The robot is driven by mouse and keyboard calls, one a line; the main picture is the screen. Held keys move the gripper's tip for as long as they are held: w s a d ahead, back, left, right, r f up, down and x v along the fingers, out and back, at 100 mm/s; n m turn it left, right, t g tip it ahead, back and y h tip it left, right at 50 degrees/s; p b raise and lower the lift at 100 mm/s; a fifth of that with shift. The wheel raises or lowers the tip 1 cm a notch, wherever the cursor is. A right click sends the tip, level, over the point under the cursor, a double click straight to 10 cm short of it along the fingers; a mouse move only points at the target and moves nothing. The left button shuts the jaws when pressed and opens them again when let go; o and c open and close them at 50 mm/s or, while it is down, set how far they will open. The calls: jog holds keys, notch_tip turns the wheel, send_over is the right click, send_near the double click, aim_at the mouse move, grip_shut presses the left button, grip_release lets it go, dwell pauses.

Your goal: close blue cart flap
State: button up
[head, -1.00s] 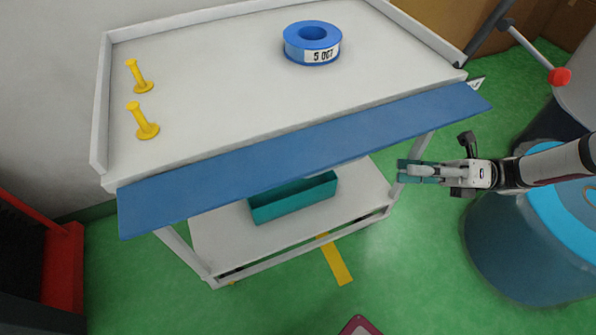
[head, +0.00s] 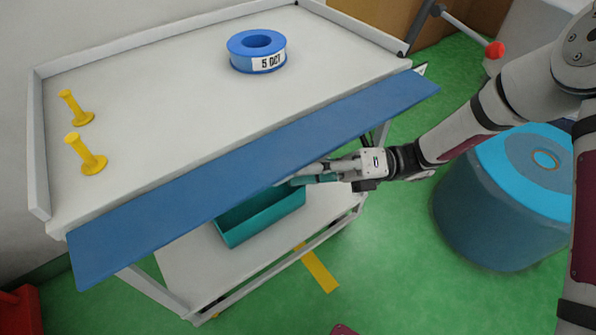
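The blue cart flap (head: 250,165) is a long panel along the near edge of the white cart's top (head: 170,85). It is folded outward, away from the top surface, and slopes slightly down toward me. My gripper (head: 290,181) comes in from the right and sits at the flap's near edge, around the middle to right part of its length. The fingertips are partly beneath or against that edge; I cannot tell whether they touch it. The fingers look close together, but whether they are shut is unclear.
A blue tape roll (head: 256,51) and two yellow pegs (head: 86,154) stand on the cart top. A teal bin (head: 262,216) sits on the lower shelf. A blue round drum (head: 500,200) stands on the green floor at right. A red-tipped lever (head: 495,50) is at upper right.

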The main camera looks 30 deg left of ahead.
jog(key=shift+x, duration=0.75)
jog(key=shift+c, duration=0.5)
grip_shut()
jog(key=shift+r, duration=0.15)
